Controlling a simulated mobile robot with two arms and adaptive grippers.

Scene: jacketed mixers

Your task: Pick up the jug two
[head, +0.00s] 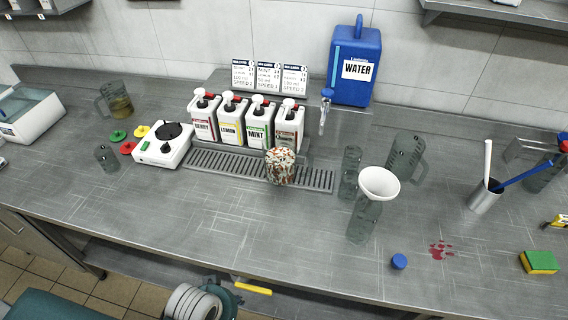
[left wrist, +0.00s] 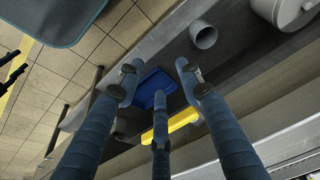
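Two clear jugs with handles stand on the steel counter, and I cannot read which is jug two. One jug (head: 118,101), with amber liquid, is at the back left in the head view. The other jug (head: 405,157) looks empty and stands right of centre, behind a white funnel (head: 379,184). My left gripper (left wrist: 160,82) shows in the left wrist view with its three fingers spread, holding nothing. It is low, over the floor and lower shelf, away from both jugs. My right gripper is in neither view.
Clear glasses (head: 351,170) stand close left of the right jug, one under the funnel. A blue water tank (head: 355,66) is behind. A patterned cup (head: 281,167) sits on the drip grille.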

